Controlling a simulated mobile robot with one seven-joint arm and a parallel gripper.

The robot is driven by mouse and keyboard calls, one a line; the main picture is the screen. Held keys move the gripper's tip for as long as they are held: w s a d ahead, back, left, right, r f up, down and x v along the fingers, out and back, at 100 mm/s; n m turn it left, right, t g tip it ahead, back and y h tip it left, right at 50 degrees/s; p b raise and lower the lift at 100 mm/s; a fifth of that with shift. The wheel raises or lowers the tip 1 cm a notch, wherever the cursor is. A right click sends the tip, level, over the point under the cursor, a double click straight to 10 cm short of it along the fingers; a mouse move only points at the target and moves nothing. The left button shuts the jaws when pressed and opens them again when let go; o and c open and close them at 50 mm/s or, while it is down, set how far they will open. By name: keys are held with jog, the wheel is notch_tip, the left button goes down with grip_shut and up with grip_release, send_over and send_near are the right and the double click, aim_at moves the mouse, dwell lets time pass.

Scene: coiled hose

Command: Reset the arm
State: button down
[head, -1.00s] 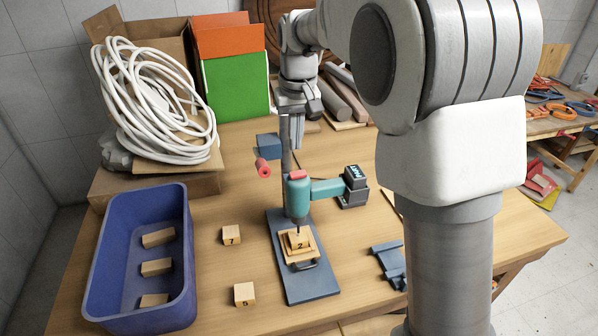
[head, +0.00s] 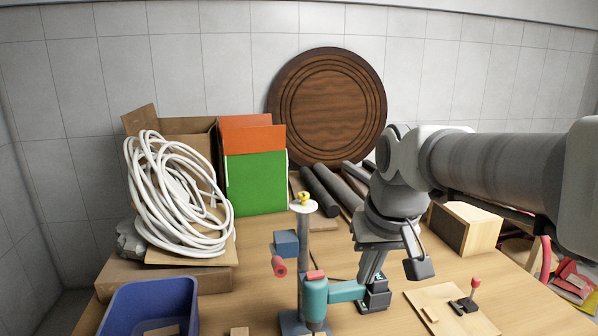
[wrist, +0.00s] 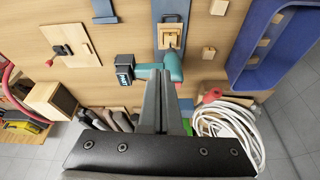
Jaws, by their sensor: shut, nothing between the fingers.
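My gripper (head: 368,276) hangs from my arm over the right middle of the wooden table, pointing down. In the wrist view its two fingers (wrist: 161,76) lie together with nothing between them. In the head view the fingers overlap the black battery end of a teal drill (head: 314,292); contact cannot be told. The drill also shows in the wrist view (wrist: 174,66), on a stand above a blue base plate.
A blue bin (head: 150,292) stands at the front left. A coiled white hose (head: 180,200) leans near a green box (head: 256,183). A board with a red-knobbed lever (head: 474,284) lies right. Dark rolls (head: 325,190) lie behind my gripper.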

jog(key=s+d+f+t+b, duration=0.1)
jog(key=s+f, duration=0.2)
jog(key=s, duration=0.3)
jog(key=s+d+f+m+b, duration=0.1)
jog(key=s+d+f, duration=0.1)
jog(key=s, duration=0.5)
jog(key=shift+s+d+f+t+h, duration=0.15)
jog(key=shift+f+t+h, duration=0.15)
jog(key=shift+f+t, duration=0.15)
